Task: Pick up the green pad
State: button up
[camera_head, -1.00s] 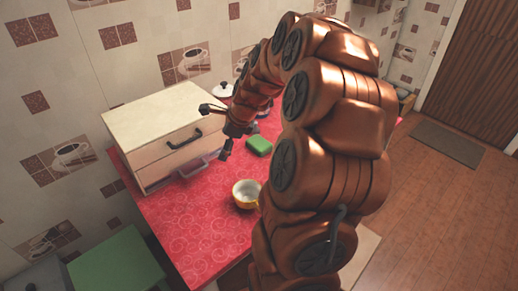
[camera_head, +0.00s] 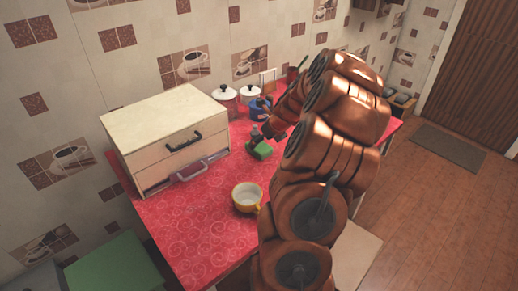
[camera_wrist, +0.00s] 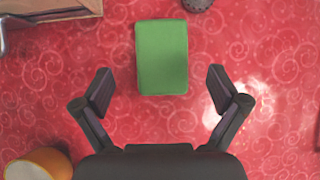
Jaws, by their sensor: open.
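The green pad (camera_head: 262,150) lies flat on the red patterned counter (camera_head: 190,222), right of the drawer box. In the wrist view the pad (camera_wrist: 162,57) is a plain green block, centred and a little beyond my fingertips. My gripper (camera_wrist: 160,92) is open and empty, with one finger to each side of the pad's line. In the head view my gripper (camera_head: 268,134) is close to the pad's far side and partly overlaps it. I cannot tell the exact height of the fingers over the counter.
A white and yellow cup (camera_head: 247,197) stands nearer the front. A cream drawer box (camera_head: 165,130) with black handle stands at the left. Pots (camera_head: 226,100) and a blue pot (camera_head: 260,108) stand at the back by the tiled wall.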

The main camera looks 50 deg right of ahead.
aim_at(259, 145)
jog(key=shift+p+x, duration=0.35)
jog(key=shift+x, duration=2.1)
jog(key=shift+s+d, duration=0.1)
jog(key=shift+d, duration=0.05)
jog(key=shift+c, duration=0.3)
jog(key=c, duration=0.9)
jog(key=shift+o, duration=0.2)
jog(key=shift+r, duration=0.1)
jog(key=shift+d+r, duration=0.1)
jog(key=shift+r, duration=1.4)
jog(key=shift+s+a+r+b, duration=0.2)
jog(key=shift+a+b, duration=0.05)
jog(key=shift+b, duration=0.05)
jog(key=s+a, duration=0.3)
jog(key=s, duration=0.1)
jog(key=s+a+r+b, duration=0.1)
jog(key=s+a, duration=0.2)
jog(key=s, duration=0.1)
jog(key=s+a, duration=0.4)
jog(key=shift+r+b, duration=0.2)
jog(key=shift+b, duration=0.2)
